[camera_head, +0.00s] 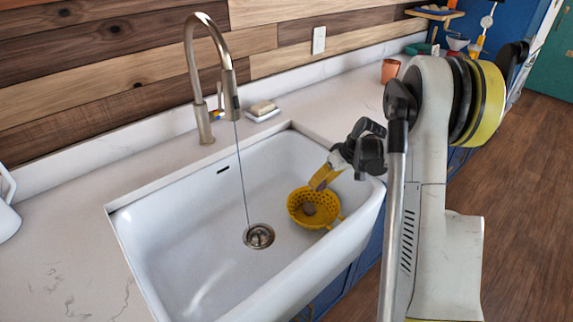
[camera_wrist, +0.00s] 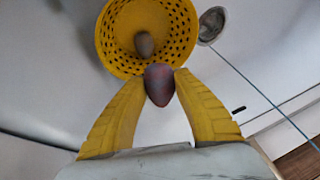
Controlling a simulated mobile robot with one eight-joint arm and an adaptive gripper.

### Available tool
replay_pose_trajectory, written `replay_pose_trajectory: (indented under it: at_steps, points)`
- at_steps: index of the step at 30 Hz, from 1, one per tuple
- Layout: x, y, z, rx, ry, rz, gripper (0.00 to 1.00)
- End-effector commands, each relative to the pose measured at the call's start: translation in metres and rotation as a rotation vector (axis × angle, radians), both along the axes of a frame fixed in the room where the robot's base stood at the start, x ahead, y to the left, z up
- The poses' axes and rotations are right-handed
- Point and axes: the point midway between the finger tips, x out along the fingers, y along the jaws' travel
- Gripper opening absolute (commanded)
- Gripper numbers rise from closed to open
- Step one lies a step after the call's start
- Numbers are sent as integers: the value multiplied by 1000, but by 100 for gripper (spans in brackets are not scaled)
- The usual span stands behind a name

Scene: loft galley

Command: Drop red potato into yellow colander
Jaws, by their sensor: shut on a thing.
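The yellow colander (camera_head: 296,215) sits in the right part of the white sink; it also shows in the wrist view (camera_wrist: 107,48). A grey-brown roundish thing (camera_wrist: 145,44), like a potato, lies inside it. My gripper (camera_head: 316,187) is over the colander's upper right rim in the head view. Its yellow fingers (camera_wrist: 161,78) are shut on the red potato (camera_wrist: 160,88), a dark purplish-red oval, at their tips. In the wrist view the potato overlaps the colander's near rim. The potato is not clear in the head view.
A tall faucet (camera_head: 192,75) runs a thin stream toward the drain (camera_head: 258,236), left of the colander. The sink's front wall (camera_head: 345,235) is close on the right. Soap (camera_head: 262,108) and an orange-brown cup (camera_head: 390,70) stand on the counter. The sink's left part is clear.

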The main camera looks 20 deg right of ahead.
Motion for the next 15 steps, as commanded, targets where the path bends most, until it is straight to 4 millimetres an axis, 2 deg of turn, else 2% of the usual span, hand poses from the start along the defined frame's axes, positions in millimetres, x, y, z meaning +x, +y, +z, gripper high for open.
replay_pose_trajectory:
  at_steps: [1,6,15]
  points:
    - [0,0,-11,0,0,0,0]
    - [0,0,-29,0,0,-1,0]
    - [0,0,-32,0,0,-1,0]
